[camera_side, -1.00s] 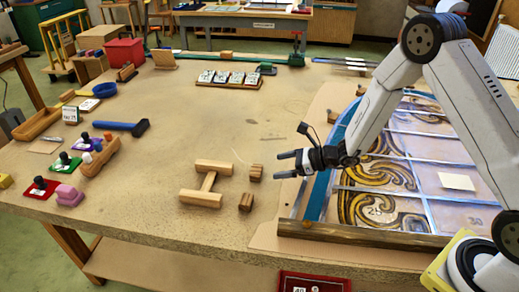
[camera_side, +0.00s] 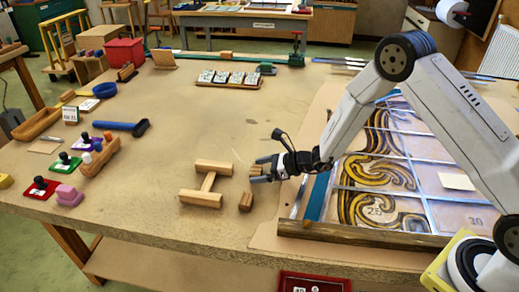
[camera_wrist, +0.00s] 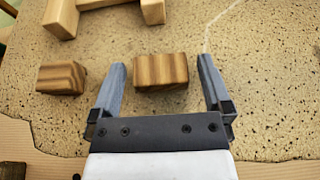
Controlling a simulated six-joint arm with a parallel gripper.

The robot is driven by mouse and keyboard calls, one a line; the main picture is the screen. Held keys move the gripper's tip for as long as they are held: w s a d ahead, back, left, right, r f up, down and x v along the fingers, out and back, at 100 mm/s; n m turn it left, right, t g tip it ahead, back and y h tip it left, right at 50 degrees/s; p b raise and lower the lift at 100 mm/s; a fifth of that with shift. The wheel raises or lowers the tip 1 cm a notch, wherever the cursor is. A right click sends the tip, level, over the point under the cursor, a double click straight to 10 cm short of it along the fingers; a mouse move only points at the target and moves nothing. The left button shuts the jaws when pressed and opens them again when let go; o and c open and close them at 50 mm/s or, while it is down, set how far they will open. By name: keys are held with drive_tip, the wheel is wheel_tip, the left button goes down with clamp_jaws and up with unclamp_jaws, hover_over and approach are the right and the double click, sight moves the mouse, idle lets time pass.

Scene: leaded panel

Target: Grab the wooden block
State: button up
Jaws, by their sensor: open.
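A small brown striped wooden block (camera_wrist: 161,70) lies on the table between the spread fingers of my gripper (camera_wrist: 161,82) in the wrist view. Gaps show on both sides of it, so the fingers are around it but not closed on it. In the side view my gripper (camera_side: 261,171) hides part of that block. A second similar wooden block (camera_wrist: 61,78) lies left of the left finger; it also shows in the side view (camera_side: 246,202). Longer pale wooden pieces (camera_side: 208,184) form an H shape to the left.
The leaded panel (camera_side: 385,165) with its wooden edge strip (camera_side: 360,235) lies to the right, under my arm. A blue-handled tool (camera_side: 120,126) and several stamps lie at the left.

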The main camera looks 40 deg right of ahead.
drive_tip(key=shift+w+a, duration=0.1)
idle(0.4)
drive_tip(key=c, duration=1.1)
drive_tip(key=shift+r, duration=0.7)
drive_tip(key=shift+s+d+r, duration=0.35)
drive_tip(key=shift+s+r, duration=1.55)
drive_tip(key=shift+s, duration=0.4)
drive_tip(key=shift+s+d+r, duration=0.4)
drive_tip(key=shift+s+r, duration=1.55)
drive_tip(key=shift+s, duration=0.4)
drive_tip(key=shift+s+d+r, duration=0.35)
drive_tip(key=shift+s+r, duration=1.55)
drive_tip(key=shift+s, duration=0.4)
